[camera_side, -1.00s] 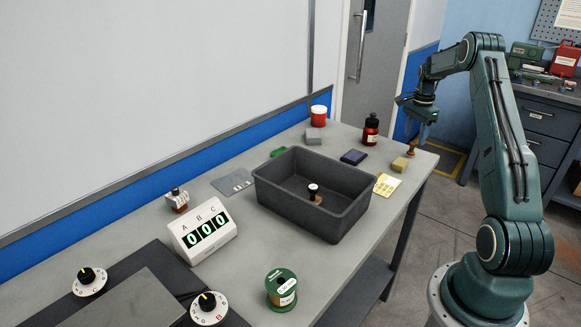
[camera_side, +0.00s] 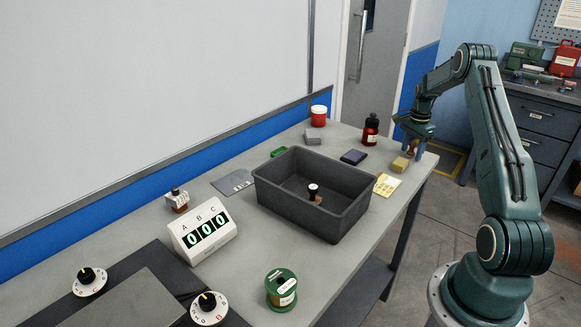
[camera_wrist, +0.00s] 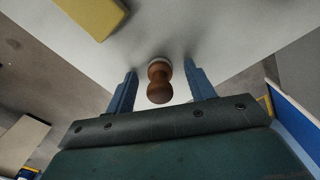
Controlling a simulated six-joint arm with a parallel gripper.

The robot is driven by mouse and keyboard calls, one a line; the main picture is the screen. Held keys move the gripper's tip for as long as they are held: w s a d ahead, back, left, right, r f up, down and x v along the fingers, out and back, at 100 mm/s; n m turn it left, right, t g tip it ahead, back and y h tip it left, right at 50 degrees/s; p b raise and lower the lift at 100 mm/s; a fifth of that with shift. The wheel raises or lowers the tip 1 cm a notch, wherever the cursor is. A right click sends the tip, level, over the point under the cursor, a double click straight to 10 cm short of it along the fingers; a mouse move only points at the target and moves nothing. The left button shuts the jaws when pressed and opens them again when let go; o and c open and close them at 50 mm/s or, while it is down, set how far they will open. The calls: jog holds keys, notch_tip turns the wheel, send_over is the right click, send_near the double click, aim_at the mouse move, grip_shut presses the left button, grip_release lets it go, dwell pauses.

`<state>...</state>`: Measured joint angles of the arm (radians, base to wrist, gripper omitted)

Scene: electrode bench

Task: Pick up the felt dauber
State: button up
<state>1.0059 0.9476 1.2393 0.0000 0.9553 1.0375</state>
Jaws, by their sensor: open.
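The felt dauber (camera_wrist: 159,80), a turned brown wooden knob with a pale band at its far end, stands near the far right corner of the bench. In the side view the dauber (camera_side: 413,149) is partly hidden by my gripper (camera_side: 414,148). My gripper is open, pointing down, with one blue finger on each side of the dauber. In the wrist view the dauber lies between the fingers of my gripper (camera_wrist: 160,76), with a visible gap on both sides.
A tan block (camera_side: 400,164) sits close beside the dauber; a yellow block (camera_wrist: 94,14) shows in the wrist view. A red-labelled dark bottle (camera_side: 371,130) stands left of my gripper. A grey bin (camera_side: 262,190) holds a dark-handled stamp (camera_side: 314,193). The bench edge is close by.

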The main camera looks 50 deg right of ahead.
dwell(0.4)
jog(key=c, duration=1)
jog(key=shift+r, duration=0.2)
jog(key=shift+c, duration=0.2)
notch_tip(320, 180, up, 20)
jog(key=shift+f, duration=0.15)
